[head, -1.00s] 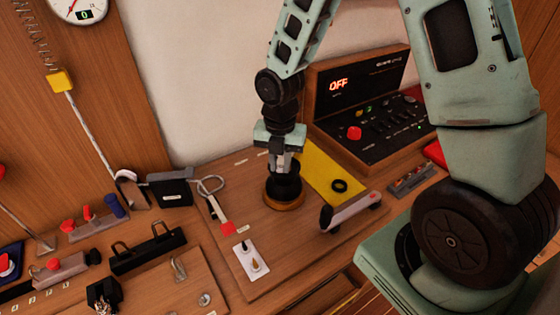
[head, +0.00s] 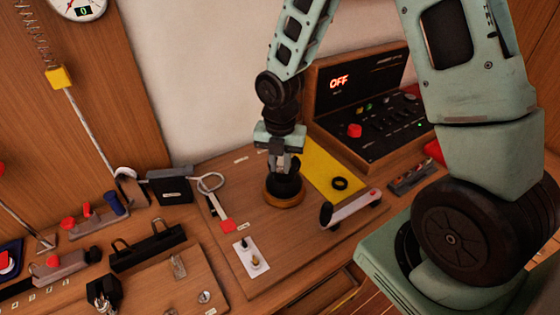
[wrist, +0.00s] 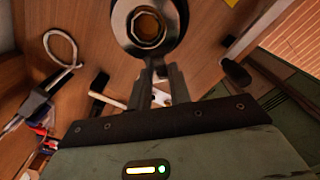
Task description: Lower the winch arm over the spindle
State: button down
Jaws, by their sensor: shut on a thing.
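The winch arm (head: 350,208) looks to be the grey bar with a black end and a red mark, lying low on the board right of the spindle. The spindle itself is not plainly visible; a dark spool (head: 286,184) stands upright on a round wooden base (head: 285,202) there. My gripper (head: 285,168) is over the spool from above, its fingers shut on the spool's upper part. In the wrist view the spool (wrist: 150,27) shows a dark rim and a brass-coloured hole, with my gripper (wrist: 156,66) at its edge.
A console (head: 375,115) reading OFF stands behind right. A yellow mat (head: 325,168) with a black ring (head: 340,184) lies beside the spool. The board's front is mostly clear.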

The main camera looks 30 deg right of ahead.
jog(key=shift+f+b, duration=1.1)
jog(key=shift+f, duration=0.65)
jog(key=shift+f, duration=0.15)
jog(key=c, duration=0.9)
grip_release()
notch_tip(320, 180, up, 5)
jog(key=p, duration=0.5)
